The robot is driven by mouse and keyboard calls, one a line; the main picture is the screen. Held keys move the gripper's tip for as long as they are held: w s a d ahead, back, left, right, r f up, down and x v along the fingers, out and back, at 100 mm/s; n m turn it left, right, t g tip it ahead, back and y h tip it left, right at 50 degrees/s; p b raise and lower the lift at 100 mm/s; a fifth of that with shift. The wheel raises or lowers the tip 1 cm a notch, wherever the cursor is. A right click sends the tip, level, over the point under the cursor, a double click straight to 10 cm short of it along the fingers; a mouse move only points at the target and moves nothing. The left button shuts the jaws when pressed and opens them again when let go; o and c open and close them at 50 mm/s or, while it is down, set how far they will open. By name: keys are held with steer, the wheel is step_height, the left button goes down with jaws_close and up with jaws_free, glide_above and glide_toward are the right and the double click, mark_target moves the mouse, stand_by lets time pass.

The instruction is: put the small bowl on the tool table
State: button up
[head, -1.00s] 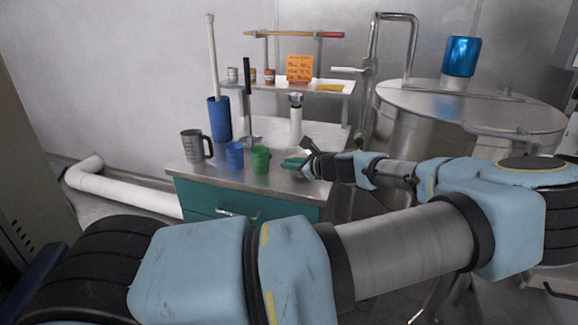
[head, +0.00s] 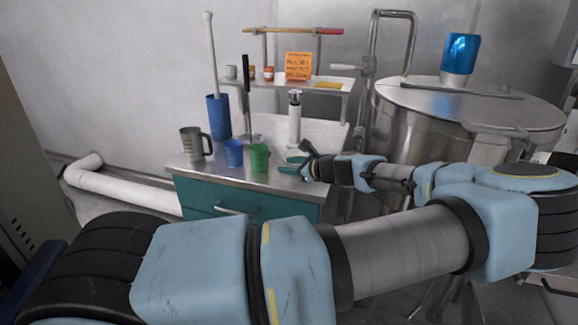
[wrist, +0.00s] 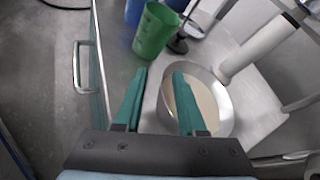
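The small bowl (wrist: 222,112) is shiny metal with a cream-coloured inside. In the wrist view it rests on the metal top of a table with a teal drawer front (head: 188,172). My gripper (wrist: 160,72) has two teal fingers, spread apart. The right finger reaches over the bowl's opening and the left finger is outside, so the near-left rim lies between them. Contact with the rim cannot be told. In the head view my gripper (head: 293,158) is at the table's right front, and the bowl cannot be made out there.
A green cup (head: 259,158), a blue cup (head: 233,153) and a grey mug (head: 193,143) stand left of my gripper. Behind are a blue holder (head: 219,117), a white cylinder (head: 295,122) and a small shelf (head: 300,84). A large steel drum (head: 400,115) stands right.

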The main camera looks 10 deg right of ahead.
steer(key=b+v, duration=0.2)
steer(key=v, duration=1)
steer(key=s+a+f+n+g, duration=0.1)
steer(key=a+f+n+g, duration=0.25)
steer(key=a, duration=0.35)
steer(key=s+a+f+n+g+h, duration=0.1)
steer(key=s+a+f+n+g, duration=0.1)
steer(key=a+f+n+g, duration=0.3)
steer(key=s+a+f+n+g, duration=0.1)
steer(key=a+n+g, duration=0.15)
steer(key=a, duration=0.55)
steer(key=s+a+r+n+h, duration=0.3)
steer(key=r+n, duration=0.2)
steer(key=n, duration=0.1)
steer(key=s+a+r+n+h, duration=0.3)
steer(key=s+r+n, duration=0.1)
steer(key=r+n, duration=0.2)
steer(key=shift+s+a+r+n+t, duration=0.25)
steer(key=shift+a+n+t, duration=0.15)
steer(key=shift+n, duration=0.2)
steer(key=shift+w, duration=0.1)
step_height(320, 180, up, 3)
steer(key=shift+f+p, duration=0.2)
steer(key=shift+p, duration=0.9)
